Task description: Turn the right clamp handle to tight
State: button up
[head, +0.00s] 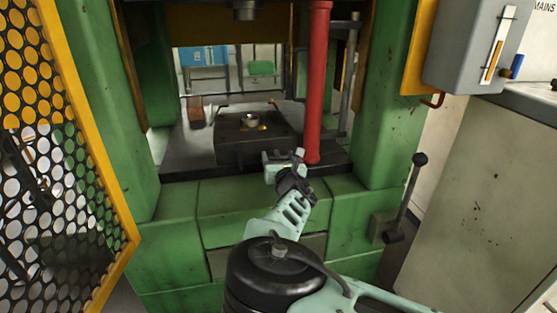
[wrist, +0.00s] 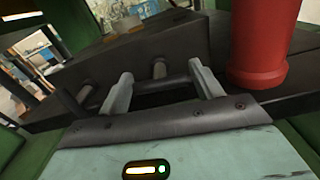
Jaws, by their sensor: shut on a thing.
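My gripper (head: 284,164) is at the front right of the dark block on the press bed, just left of the red column. In the wrist view its two pale fingers (wrist: 162,90) are apart, with a dark horizontal bar between them. I take this bar to be the right clamp handle (wrist: 174,83); the fingers are shut on it. A short round stub (wrist: 159,69) shows on the block's face just above the bar. In the head view my gripper hides the handle. Whether it is tight cannot be told.
The dark block (head: 235,149) carries a pale ring (head: 250,120) on top. The red column (head: 317,80) stands close to the right of my gripper. A black-knobbed lever (head: 408,195) is on the press's right side. A yellow-framed mesh guard (head: 90,170) stands at left.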

jog(key=m+b, duration=0.2)
jog(key=m, duration=0.2)
jog(key=shift+f, duration=0.15)
jog(key=m+b, duration=0.1)
jog(key=m, duration=0.3)
jog(key=shift+m+b, duration=0.4)
jog(key=m, duration=0.4)
jog(key=shift+b, duration=0.3)
jog(key=shift+m, duration=2)
jog(key=o, duration=0.9)
jog(key=p+v, duration=0.3)
jog(key=v, duration=1.4)
jog(key=shift+s, duration=0.3)
